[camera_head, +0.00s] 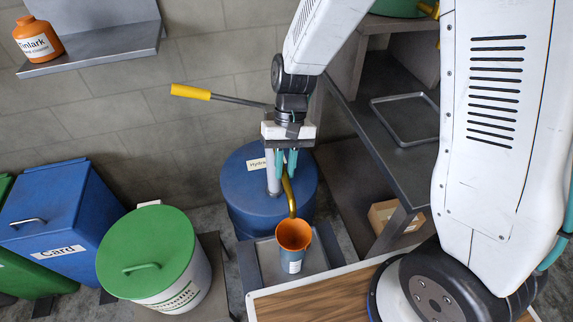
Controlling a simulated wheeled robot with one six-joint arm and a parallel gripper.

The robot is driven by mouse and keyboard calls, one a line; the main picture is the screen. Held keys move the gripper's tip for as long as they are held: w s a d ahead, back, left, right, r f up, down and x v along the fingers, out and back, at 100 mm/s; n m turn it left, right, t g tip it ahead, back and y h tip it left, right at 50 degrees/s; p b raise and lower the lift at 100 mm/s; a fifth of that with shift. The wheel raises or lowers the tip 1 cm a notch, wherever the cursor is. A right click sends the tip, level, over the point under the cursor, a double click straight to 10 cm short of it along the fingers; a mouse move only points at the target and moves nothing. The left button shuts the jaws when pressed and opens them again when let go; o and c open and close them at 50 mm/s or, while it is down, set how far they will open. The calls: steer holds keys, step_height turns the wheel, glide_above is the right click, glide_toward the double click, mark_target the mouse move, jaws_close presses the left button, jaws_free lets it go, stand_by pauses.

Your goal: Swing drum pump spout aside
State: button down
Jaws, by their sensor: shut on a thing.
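A blue drum (243,205) stands at the centre against the wall, with a grey pump column (272,178) rising from its lid. The pump's brass-coloured spout (288,193) curves forward and down, its tip over or just at the mouth of a cup (293,236) with an orange inside and a labelled blue outside. My gripper (286,170) is above the drum lid, its teal fingers shut around the upper part of the spout. The wrist hides the top of the pump. A pump lever (238,100) with a yellow grip extends left from behind the wrist.
The cup stands on a grey tray (262,275) in front of the drum. A metal shelf rack (375,130) with a tray frame is close on the right. A green-lidded bin (147,255) and a blue Card bin (45,215) stand left. A wooden top (325,300) is in front.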

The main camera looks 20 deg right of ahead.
steer(key=shift+a+m, duration=0.4)
steer(key=shift+a, duration=0.1)
steer(key=w+a+m+t+y, duration=0.2)
steer(key=w+a+m, duration=0.2)
steer(key=a+m, duration=0.4)
steer(key=shift+a+t+y, duration=0.3)
steer(key=shift+a+t, duration=0.1)
steer(key=shift+a, duration=0.1)
steer(key=c, duration=1.4)
jaws_free()
steer(key=shift+o, duration=0.2)
steer(key=v, duration=0.8)
